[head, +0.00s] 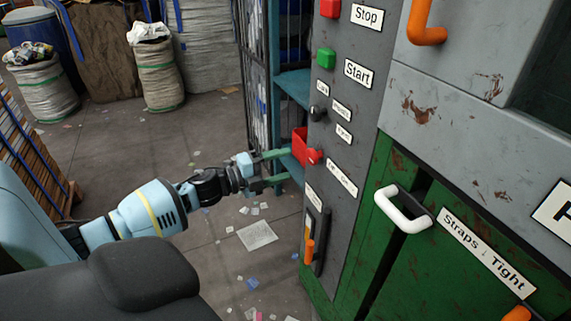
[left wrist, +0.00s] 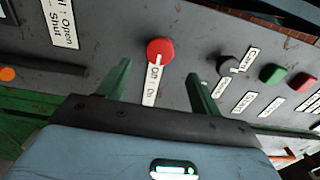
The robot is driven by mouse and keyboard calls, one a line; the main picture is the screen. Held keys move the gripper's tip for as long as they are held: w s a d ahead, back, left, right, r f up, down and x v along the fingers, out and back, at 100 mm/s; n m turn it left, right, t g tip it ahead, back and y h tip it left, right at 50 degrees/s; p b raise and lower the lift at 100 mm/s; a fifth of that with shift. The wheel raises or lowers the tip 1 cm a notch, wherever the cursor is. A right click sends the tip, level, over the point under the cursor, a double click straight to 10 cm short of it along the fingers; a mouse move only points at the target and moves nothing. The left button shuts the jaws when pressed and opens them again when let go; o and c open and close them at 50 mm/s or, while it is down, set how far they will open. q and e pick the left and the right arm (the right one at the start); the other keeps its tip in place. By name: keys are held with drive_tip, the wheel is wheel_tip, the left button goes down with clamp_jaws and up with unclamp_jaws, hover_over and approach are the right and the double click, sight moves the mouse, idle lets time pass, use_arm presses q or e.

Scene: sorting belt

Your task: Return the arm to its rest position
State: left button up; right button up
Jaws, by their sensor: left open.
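My left arm (head: 150,210) reaches in from the left in the head view, stretched toward the grey control panel (head: 345,110). Its gripper (head: 284,166) is open, with two green fingers apart and nothing seen between them. The fingers point at the panel's side near a red switch (head: 301,147). In the left wrist view the open fingers (left wrist: 160,76) stand either side of a round red knob (left wrist: 160,51) with an Off/On label (left wrist: 152,86) below it. Whether a finger touches the panel cannot be told. My right gripper is not in view.
Stop (head: 330,8) and Start (head: 326,58) buttons and a black selector knob (head: 318,114) sit on the panel. A green cabinet door with a white handle (head: 404,207) stands right. Sacks (head: 158,68) and a blue barrel (head: 33,32) stand behind. The floor between is mostly open, with scattered litter.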

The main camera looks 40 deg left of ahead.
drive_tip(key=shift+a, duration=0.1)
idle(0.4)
